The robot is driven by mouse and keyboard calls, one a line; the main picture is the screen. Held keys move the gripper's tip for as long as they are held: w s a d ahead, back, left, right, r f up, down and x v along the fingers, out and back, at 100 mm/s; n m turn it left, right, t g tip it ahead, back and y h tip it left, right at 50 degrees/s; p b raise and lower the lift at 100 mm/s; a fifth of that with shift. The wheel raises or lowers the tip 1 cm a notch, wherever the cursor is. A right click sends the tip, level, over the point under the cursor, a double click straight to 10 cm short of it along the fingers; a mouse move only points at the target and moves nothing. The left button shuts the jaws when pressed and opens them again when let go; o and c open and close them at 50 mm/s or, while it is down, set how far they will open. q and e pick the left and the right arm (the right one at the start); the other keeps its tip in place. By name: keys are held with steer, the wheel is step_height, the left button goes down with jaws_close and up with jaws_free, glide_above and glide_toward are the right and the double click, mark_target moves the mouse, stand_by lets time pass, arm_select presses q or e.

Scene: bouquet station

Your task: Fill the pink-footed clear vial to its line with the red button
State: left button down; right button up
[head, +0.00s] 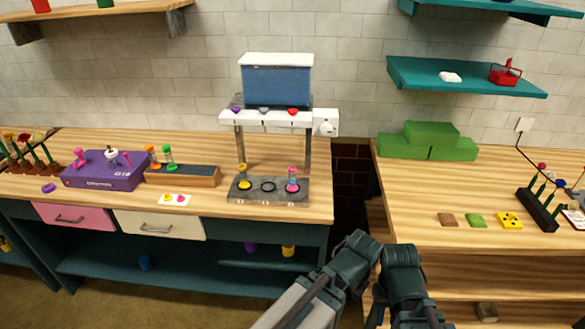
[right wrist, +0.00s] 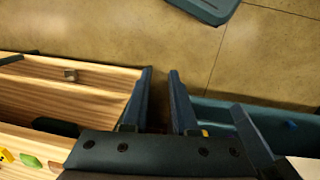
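A small vial (head: 292,180) with pink at its foot and top and a pale, clear-looking middle stands upright at the right spot of the grey base plate (head: 270,200). Its line and fill level are too small to tell. A red button-like piece (head: 293,111) sits above it on the white dispenser bar (head: 268,121), beside a grey one and a purple one. My right gripper (right wrist: 160,70) shows in the right wrist view with its two fingers apart and nothing between them. It is low in front of the benches, away from the vial.
A blue tank (head: 277,80) tops the dispenser. Another vial (head: 243,178) with yellow stands at the plate's left spot; the middle ring is empty. A purple box (head: 104,170) and a wooden rack (head: 183,175) stand left. A gap separates the left bench from the right table (head: 420,205).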

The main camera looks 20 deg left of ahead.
jaws_close()
stand_by(1.4)
